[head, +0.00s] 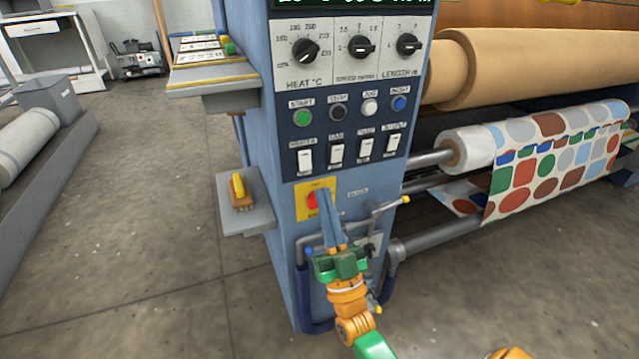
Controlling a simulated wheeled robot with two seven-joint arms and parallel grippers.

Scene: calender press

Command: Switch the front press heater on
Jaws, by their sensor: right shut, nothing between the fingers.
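The blue press control cabinet (253,150) stands in the middle of the head view. Its panel has a row of white rocker switches; the leftmost one (305,160) has a small label that may read heater, but it is blurred. Whether that rocker is on or off I cannot tell. My right gripper (324,196) is shut and empty, its fingers pointing up. Its tips show below the rocker row, over the red knob (312,201) on a yellow plate, partly covering it. Whether they touch I cannot tell. My left gripper is not in view.
Above the rockers are round buttons, a green one (303,118) at left, and black dials (305,50). Bent pipe handles (385,208) stick out around my right gripper. A small shelf (262,218) juts out at left. Fabric rolls (560,65) lie at right.

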